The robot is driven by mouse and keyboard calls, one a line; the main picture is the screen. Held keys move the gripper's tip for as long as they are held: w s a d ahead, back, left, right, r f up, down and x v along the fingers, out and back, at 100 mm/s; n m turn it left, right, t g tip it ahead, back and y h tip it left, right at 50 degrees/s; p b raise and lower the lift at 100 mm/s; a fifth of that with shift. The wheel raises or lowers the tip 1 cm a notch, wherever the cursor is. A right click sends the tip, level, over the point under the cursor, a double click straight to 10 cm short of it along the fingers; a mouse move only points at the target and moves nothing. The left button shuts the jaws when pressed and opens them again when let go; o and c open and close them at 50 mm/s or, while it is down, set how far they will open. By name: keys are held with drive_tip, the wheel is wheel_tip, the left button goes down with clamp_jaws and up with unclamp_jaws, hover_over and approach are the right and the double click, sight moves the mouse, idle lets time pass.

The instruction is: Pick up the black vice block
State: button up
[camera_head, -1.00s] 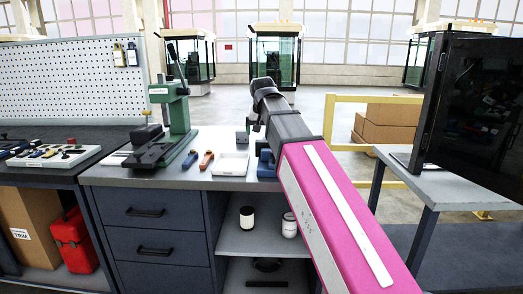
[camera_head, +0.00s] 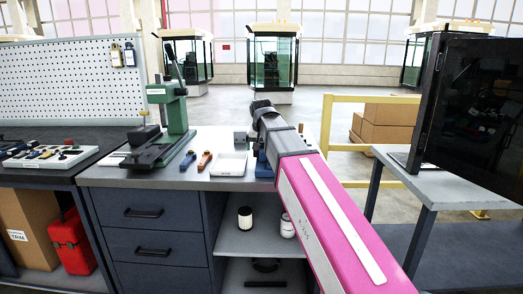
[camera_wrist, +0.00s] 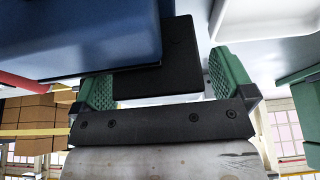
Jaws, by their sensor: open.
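The black block (camera_wrist: 160,62) shows in the wrist view as a flat dark face between the two green-padded fingers of my gripper (camera_wrist: 163,72). My gripper is open, with clear space between the block and the right finger. The left finger is close to the block's lower left edge; contact cannot be told. A blue vice body (camera_wrist: 75,35) sits right beside the block and partly overlaps it. In the head view the blue vice (camera_head: 261,165) shows at the bench's right end, partly behind my arm. My fingers and the black block are hidden there.
A white tray (camera_head: 230,164) lies left of the vice, also visible in the wrist view (camera_wrist: 262,18). Orange (camera_head: 205,160) and blue (camera_head: 188,159) handled tools and a green press (camera_head: 174,115) stand farther left. A small grey block (camera_head: 240,137) is behind the tray.

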drive_tip(key=c, duration=1.3)
drive_tip(key=shift+o, duration=0.2)
drive_tip(key=shift+r, duration=0.15)
